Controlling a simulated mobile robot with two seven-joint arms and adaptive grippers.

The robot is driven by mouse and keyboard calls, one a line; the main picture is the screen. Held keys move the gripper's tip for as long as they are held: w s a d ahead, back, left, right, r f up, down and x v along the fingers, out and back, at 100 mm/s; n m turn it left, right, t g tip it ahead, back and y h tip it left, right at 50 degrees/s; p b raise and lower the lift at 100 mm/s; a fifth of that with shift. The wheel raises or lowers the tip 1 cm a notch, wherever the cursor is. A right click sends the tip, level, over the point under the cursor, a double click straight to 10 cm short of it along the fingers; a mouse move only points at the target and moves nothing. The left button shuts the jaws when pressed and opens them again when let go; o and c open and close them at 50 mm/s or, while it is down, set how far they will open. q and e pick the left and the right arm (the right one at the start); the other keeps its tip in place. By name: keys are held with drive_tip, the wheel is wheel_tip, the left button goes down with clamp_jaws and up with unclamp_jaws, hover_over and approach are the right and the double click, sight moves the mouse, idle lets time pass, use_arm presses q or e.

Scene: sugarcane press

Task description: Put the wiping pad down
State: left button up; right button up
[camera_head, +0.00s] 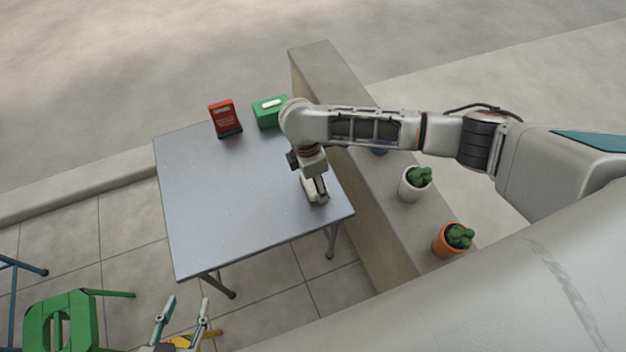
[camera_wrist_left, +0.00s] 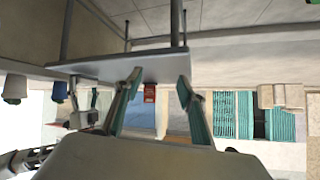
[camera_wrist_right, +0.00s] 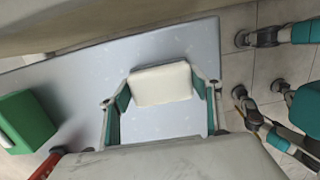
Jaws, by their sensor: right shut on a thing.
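The wiping pad is a cream-white block between the fingers of my right gripper in the right wrist view (camera_wrist_right: 162,84). My right gripper (camera_wrist_right: 160,100) is shut on it, one finger at each end. In the head view my right gripper (camera_head: 316,187) points down at the right part of the grey table (camera_head: 215,205), near its right edge. The pad is mostly hidden there, and I cannot tell whether it touches the tabletop. My left gripper (camera_head: 184,312) is open and empty, low in front of the table; its spread fingers also show in the left wrist view (camera_wrist_left: 157,95).
A red box (camera_head: 223,116) and a green box (camera_head: 270,112) stand at the table's back edge. A low wall (camera_head: 345,95) with potted plants (camera_head: 414,184) runs along the right side. A green stool (camera_head: 62,322) is at lower left. The table's middle and left are clear.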

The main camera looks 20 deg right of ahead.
drive_tip(key=shift+f, duration=0.6)
drive_tip(key=shift+r, duration=0.3)
use_arm(q)
drive_tip(key=shift+w+d+r, duration=0.1)
drive_tip(key=shift+w+r, duration=0.2)
use_arm(e)
drive_tip(key=shift+f, duration=0.15)
drive_tip(key=o, duration=1)
drive_tip(key=shift+c, duration=0.2)
use_arm(q)
drive_tip(key=shift+s+f, duration=0.15)
